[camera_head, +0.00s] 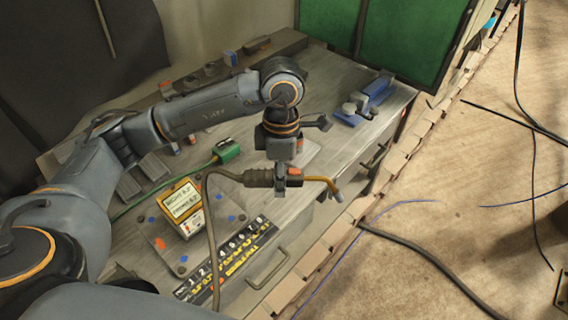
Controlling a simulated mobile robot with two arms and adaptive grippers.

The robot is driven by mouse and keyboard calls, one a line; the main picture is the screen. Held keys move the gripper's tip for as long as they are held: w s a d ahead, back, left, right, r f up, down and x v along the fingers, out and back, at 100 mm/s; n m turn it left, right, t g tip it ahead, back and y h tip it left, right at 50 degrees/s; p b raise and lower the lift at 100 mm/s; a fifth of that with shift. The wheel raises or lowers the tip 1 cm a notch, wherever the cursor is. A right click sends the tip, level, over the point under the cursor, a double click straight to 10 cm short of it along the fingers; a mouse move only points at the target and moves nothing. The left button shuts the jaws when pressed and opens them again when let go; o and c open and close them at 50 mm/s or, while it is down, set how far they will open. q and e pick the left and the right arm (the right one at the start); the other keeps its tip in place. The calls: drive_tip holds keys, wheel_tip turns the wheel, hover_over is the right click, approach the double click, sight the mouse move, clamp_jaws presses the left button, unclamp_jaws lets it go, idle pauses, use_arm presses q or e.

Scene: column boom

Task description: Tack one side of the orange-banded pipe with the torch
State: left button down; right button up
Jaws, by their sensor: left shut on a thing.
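My left gripper (281,178) reaches in from the left and is shut on the torch (259,178). The torch lies across the gripper, with its copper-coloured neck (325,182) pointing right and its grey nozzle (338,196) bent down past the bench's front edge. Its cable loops from the left end down over the front of the bench. I cannot make out an orange-banded pipe in this view. My right gripper is not in view.
The grey workbench (311,97) bears a yellow-and-white box (183,205), a green clamp (226,151), a blue vise-like tool (373,94) and a numbered black strip (228,262). A green panel (411,38) stands behind. Cables (425,254) lie on the floor at right.

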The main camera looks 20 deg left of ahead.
use_arm(q)
drive_tip(key=n, duration=0.2)
drive_tip(key=w+n, duration=0.1)
drive_tip(key=n, duration=0.2)
drive_tip(key=shift+h, duration=0.4)
drive_tip(key=w+f+n+t+b, duration=0.1)
drive_tip(key=w+f+n, duration=0.1)
drive_tip(key=n, duration=0.5)
drive_tip(key=w+a+f+n+t+h+b, duration=0.1)
drive_tip(key=w+f+n, duration=0.2)
drive_tip(key=n, duration=0.4)
drive_tip(key=shift+w+f+b, duration=0.25)
drive_tip(key=shift+f+b, duration=0.05)
drive_tip(key=shift+b, duration=0.1)
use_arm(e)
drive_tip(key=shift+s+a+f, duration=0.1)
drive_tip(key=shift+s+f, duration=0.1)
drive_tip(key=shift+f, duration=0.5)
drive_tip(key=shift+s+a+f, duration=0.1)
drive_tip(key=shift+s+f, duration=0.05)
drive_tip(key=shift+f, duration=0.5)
use_arm(q)
drive_tip(key=shift+f, duration=0.1)
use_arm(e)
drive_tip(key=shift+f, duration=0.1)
